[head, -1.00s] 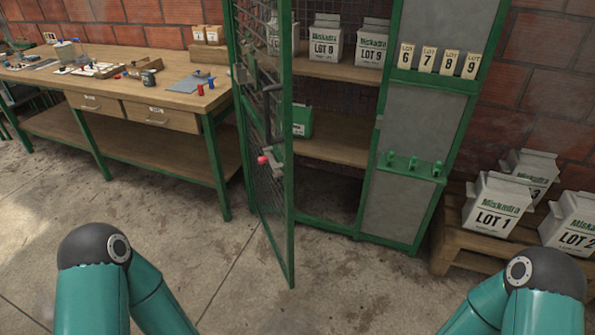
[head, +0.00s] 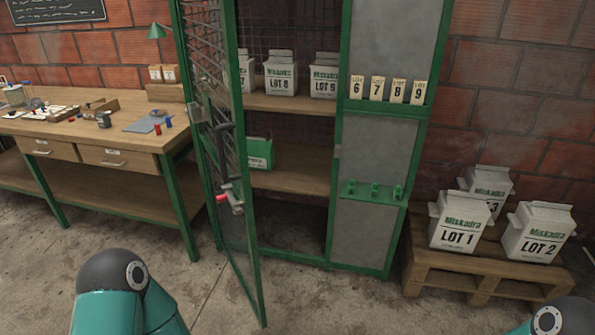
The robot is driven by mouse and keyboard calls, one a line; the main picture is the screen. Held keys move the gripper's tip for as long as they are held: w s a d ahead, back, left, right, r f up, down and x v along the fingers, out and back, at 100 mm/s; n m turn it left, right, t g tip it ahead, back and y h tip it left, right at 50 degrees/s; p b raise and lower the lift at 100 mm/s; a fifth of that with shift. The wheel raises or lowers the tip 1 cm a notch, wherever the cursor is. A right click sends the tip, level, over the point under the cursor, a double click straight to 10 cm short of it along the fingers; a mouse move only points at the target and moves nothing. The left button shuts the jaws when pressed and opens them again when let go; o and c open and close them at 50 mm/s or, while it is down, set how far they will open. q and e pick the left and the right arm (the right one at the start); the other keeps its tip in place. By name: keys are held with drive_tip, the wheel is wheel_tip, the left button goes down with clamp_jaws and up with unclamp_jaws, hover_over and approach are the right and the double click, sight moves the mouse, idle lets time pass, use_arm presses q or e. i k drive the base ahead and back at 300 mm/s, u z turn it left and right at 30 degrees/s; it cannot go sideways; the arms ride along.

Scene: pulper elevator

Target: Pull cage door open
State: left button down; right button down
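The green-framed mesh cage door (head: 254,262) stands swung outward from the left side of the green cabinet (head: 385,235). It carries a dark upright handle (head: 225,140) and a latch with a red knob (head: 222,198). The opening beside the door shows the wooden shelves. Only teal and black parts of my two arms show at the bottom edge. Both grippers are outside the head view, so their state is hidden.
A wooden workbench (head: 110,140) with drawers stands left of the door. A pallet (head: 420,265) with white lot bags, including LOT 1 (head: 457,225), stands right of the cabinet. Concrete floor (head: 235,305) in front is clear. A green box (head: 259,153) sits inside the cabinet.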

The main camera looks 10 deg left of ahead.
sight(243, 192)
drive_tip(key=z, duration=0.2)
drive_tip(key=i, duration=1)
drive_tip(key=u, duration=0.45)
drive_tip(key=i, duration=0.7)
drive_tip(key=u, duration=0.65)
drive_tip(key=k, duration=0.9)
drive_tip(key=u, duration=0.2)
drive_tip(key=i, duration=0.9)
drive_tip(key=z, duration=0.05)
